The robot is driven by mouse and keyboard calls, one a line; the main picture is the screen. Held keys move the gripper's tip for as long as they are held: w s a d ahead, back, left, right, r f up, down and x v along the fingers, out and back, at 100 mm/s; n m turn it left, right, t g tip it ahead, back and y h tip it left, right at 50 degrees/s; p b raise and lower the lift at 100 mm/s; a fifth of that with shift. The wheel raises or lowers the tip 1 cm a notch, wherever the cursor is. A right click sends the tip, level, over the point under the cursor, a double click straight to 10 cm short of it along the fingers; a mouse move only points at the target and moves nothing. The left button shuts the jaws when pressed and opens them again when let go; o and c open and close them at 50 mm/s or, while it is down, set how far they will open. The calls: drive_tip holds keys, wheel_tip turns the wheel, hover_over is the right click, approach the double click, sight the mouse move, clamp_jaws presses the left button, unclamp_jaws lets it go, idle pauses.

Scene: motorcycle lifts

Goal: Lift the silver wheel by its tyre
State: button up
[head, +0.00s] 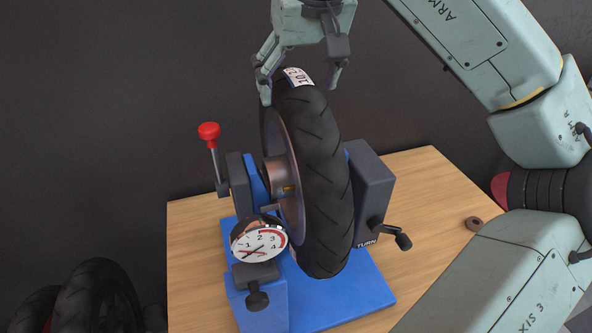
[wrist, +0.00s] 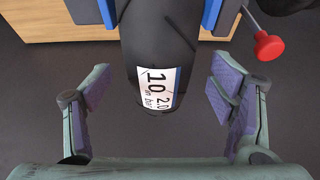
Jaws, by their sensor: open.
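The silver wheel (head: 286,165) stands upright in a blue stand (head: 343,295) on a wooden table. The wheel's lower part is partly hidden by the gauge and the stand.
A dial gauge (head: 259,241) is at the stand's front. A red-knobbed lever (head: 209,132) rises at left, and a black crank (head: 400,239) sticks out right. Other dark tyres (head: 92,297) stand at lower left.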

drive_tip(key=p+x, duration=0.1)
drive_tip(key=x, duration=0.3)
drive_tip(key=shift+w+f, duration=0.15)
drive_tip(key=shift+f, duration=0.25)
drive_tip(key=shift+c, duration=0.6)
clamp_jaws()
drive_tip(key=shift+w+r, duration=0.1)
drive_tip(key=shift+r, duration=0.1)
